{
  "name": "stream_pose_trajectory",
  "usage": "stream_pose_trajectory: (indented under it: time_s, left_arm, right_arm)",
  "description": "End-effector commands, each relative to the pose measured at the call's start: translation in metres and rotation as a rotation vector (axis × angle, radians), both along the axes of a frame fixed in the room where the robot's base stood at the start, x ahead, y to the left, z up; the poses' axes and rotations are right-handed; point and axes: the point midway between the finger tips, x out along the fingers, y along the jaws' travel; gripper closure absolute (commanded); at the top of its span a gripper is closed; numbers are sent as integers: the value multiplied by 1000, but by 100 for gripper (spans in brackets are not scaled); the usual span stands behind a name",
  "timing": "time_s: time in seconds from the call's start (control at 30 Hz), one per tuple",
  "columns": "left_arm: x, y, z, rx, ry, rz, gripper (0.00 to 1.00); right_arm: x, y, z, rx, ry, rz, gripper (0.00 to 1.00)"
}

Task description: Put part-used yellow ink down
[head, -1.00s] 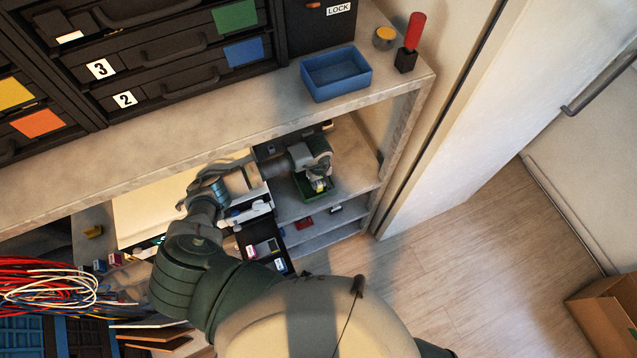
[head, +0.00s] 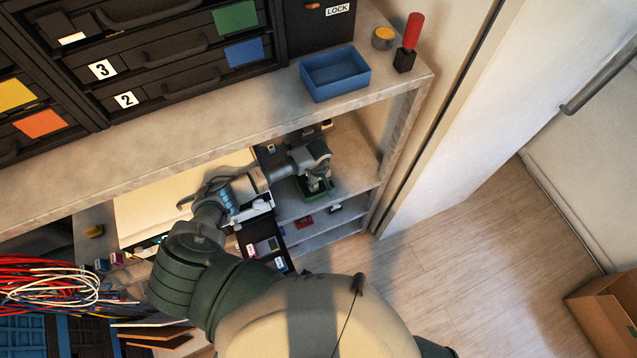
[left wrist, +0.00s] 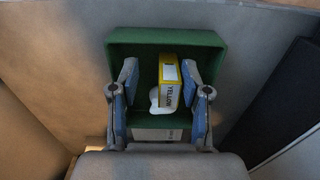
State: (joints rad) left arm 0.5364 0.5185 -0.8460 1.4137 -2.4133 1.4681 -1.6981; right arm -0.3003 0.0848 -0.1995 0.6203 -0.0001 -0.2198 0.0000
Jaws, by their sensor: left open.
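The part-used yellow ink (left wrist: 168,82) is a small yellow and white cartridge lettered "YELLOW". In the left wrist view it is in a green tray (left wrist: 120,45), between the two blue-padded fingers of my left gripper (left wrist: 163,85). The fingers are open, with a gap on each side of the cartridge. In the head view my left gripper (head: 318,182) is over the green tray (head: 318,196) on the shelf under the counter; the ink is hidden there behind the gripper. My right gripper is not in view.
A black holder (head: 264,248) with coloured cartridges sits left of the tray, beside a pale printer (head: 150,212). The counter edge (head: 200,150) runs above my left arm. A blue bin (head: 336,76) stands on the counter. The lower shelf holds small cartridges (head: 304,222).

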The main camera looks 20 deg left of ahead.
Motion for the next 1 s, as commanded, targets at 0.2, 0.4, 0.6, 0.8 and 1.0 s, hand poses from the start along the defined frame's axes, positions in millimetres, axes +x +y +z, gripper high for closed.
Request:
stream_pose_trajectory:
  time_s: [0.2,0.4,0.6,0.8,1.0]
  left_arm:
    - [2,4,32,0,-5,0,53]
    - [1,2,78,1,-5,-1,53]
    - [1,-1,109,2,-3,1,53]
    - [0,-1,119,3,-1,0,53]
    - [0,1,119,0,0,1,53]
  right_arm:
    - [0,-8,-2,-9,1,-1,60]
    - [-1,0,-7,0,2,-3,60]
    - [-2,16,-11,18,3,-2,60]
    - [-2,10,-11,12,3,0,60]
    - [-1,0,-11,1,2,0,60]
